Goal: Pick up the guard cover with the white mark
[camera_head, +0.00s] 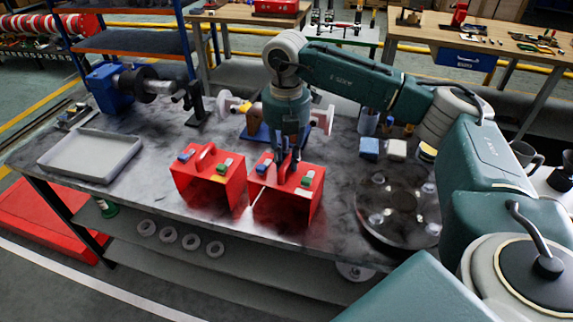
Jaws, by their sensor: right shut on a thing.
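Two red guard covers with handles on top stand side by side on the workbench. The left cover (184,182) has small blue and green blocks on its top. The right cover (315,192) also carries blue and green pieces, and a thin white streak shows by its left front edge. I cannot tell whether this streak is the white mark. My right gripper (284,157) points down over the right cover and is shut on its handle, which the fingers largely hide. I cannot tell whether this cover is off the bench. My left gripper is out of view.
A grey tray (60,157) lies at the bench's left. A blue motor or pump (112,92) stands behind it. A round dark plate (398,222) lies at the right, with blue and white blocks behind it. Bare bench lies between the tray and the left cover.

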